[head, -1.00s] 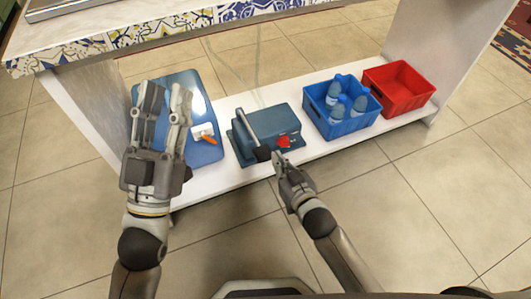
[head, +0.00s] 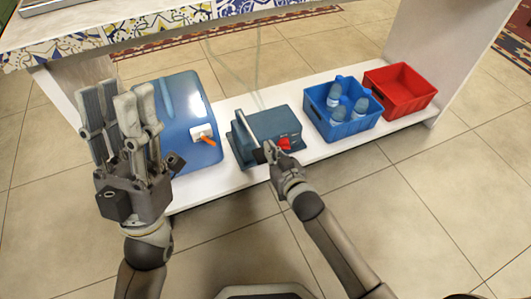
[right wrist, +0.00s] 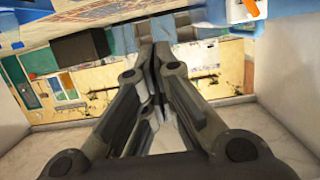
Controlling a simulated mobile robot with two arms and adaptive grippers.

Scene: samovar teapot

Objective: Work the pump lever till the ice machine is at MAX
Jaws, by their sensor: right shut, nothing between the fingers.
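The blue pump box (head: 272,124) stands on the low white shelf, with a red knob (head: 286,144) on its front. Its grey lever bar (head: 247,127) slants down toward me, ending in a black grip (head: 259,154). A blue machine (head: 190,110) to its left carries a white plate with an orange pointer (head: 206,138); I cannot read its setting. My right gripper (head: 270,151) is shut and empty beside the black grip; whether they touch is unclear. Its closed fingers also show in the right wrist view (right wrist: 154,48). My left gripper (head: 120,92) is open and empty, in front of the blue machine's left side.
A blue crate (head: 323,125) with several grey-blue bottles stands right of the pump box. An empty red crate (head: 402,98) stands at the far right. The floor in front is clear.

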